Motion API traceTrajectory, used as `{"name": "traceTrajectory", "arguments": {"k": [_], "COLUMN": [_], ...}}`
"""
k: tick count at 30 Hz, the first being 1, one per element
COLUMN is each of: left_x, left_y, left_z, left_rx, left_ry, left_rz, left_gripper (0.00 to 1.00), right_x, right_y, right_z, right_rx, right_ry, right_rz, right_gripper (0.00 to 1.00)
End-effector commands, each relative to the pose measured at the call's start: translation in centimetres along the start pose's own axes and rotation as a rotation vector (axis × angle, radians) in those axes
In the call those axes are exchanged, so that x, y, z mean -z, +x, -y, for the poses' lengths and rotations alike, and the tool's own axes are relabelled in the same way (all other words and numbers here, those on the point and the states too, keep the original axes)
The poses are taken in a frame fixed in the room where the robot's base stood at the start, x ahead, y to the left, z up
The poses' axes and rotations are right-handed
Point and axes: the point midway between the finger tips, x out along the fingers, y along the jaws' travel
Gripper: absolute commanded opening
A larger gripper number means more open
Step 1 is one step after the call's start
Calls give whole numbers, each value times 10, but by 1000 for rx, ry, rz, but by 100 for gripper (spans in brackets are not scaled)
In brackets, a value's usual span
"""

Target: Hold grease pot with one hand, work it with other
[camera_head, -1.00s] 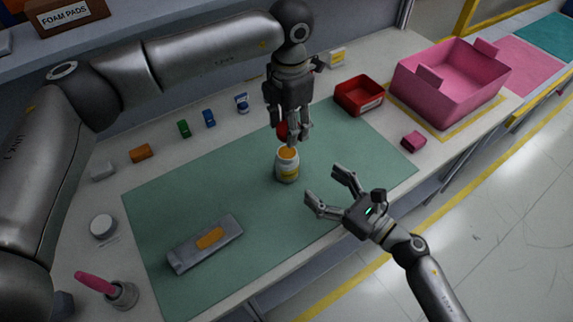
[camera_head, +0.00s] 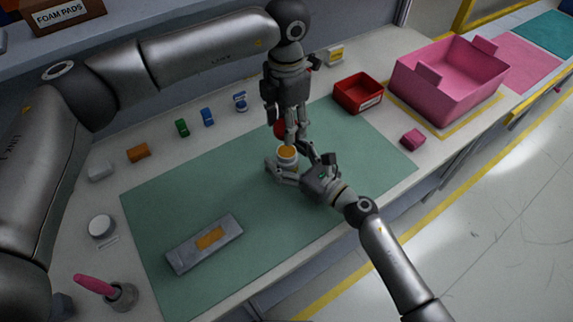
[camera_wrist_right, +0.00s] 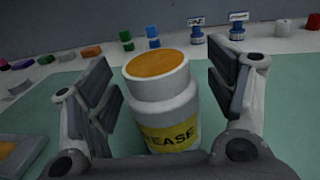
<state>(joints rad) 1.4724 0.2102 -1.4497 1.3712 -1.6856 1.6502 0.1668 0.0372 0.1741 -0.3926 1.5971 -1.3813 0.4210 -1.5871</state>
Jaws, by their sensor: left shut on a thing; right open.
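The grease pot (camera_head: 287,155), a white jar with orange grease at its open top, stands on the green mat (camera_head: 180,215). In the right wrist view the pot (camera_wrist_right: 163,103) stands between my open fingers, its yellow label partly hidden by my gripper. My right gripper (camera_head: 289,164) is open around the pot; clear gaps show on both sides in the wrist view. My left gripper (camera_head: 289,135) points down just above and behind the pot. It is shut on a red thing (camera_head: 279,129), mostly hidden by the fingers, so its shape is unclear.
A grey tray with an orange patch (camera_head: 190,254) lies on the mat. A pink-handled tool (camera_head: 95,284) stands in a holder at lower left. A red bin (camera_head: 347,93) and a pink crate (camera_head: 450,92) are at right. Small coloured blocks and bottles line the back.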

Motion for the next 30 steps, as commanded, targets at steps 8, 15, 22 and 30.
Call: {"name": "traceTrajectory", "arguments": {"k": [8,15,22,30], "left_x": [0,0,0,0], "left_y": [0,0,0,11], "left_z": [0,0,0,0], "left_rx": [0,0,0,1], "left_ry": [0,0,0,0], "left_rz": [0,0,0,-1], "left_gripper": [38,38,38,38], "right_x": [0,0,0,0], "right_y": [0,0,0,0], "right_z": [0,0,0,0], "right_rx": [0,0,1,1], "right_ry": [0,1,1,0], "right_rz": [0,0,-1,-1], "right_gripper": [76,45,15,8]}}
